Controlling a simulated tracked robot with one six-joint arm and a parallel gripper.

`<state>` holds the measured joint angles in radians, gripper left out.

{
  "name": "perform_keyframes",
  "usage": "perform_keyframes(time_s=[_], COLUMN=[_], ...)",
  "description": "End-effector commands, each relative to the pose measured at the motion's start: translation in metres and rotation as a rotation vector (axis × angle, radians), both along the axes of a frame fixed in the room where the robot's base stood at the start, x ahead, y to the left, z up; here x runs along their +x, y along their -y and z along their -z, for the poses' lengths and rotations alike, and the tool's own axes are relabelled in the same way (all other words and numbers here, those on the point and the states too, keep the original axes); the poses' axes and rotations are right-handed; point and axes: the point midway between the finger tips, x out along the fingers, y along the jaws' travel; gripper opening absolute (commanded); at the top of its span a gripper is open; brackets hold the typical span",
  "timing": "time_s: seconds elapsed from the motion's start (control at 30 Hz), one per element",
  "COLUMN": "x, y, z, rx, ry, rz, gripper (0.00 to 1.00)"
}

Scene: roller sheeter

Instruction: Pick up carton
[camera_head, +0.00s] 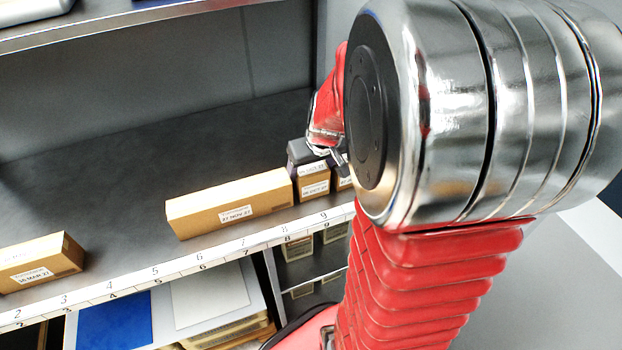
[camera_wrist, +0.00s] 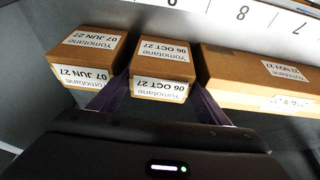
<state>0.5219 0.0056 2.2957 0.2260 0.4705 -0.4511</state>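Several small brown cartons stand in a row on the shelf. In the wrist view, a carton marked 06 OCT 27 (camera_wrist: 160,62) is in the middle, with a 07 JUN 27 carton (camera_wrist: 86,57) to its left and a longer carton (camera_wrist: 235,77) to its right. My gripper (camera_wrist: 160,92) has its two purple fingers apart, one on each side of the middle carton; whether they press on it is unclear. The fingertips are hidden. In the head view, a dark finger (camera_head: 301,152) shows by the small cartons (camera_head: 313,182); my arm hides the rest.
The long carton (camera_head: 230,203) stands left of the small ones in the head view. Another carton (camera_head: 40,262) is at far left. The grey shelf (camera_head: 110,150) is bare between and behind them. A numbered strip (camera_head: 190,262) runs along its front edge. An upper shelf (camera_head: 130,20) hangs above.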

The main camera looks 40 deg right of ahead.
Motion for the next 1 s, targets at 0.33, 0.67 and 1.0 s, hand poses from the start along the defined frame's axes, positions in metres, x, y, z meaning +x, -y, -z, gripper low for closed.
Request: perform_keyframes(time_s=[0.33,0.67,1.0], x=[0.000,0.000,0.001], y=[0.000,0.000,0.000], z=[0.000,-0.002,-0.039], rx=[0.000,-0.001,-0.003], ry=[0.000,0.001,0.005], rz=[0.000,-0.001,-0.001], gripper=[0.45,0.41,0.41])
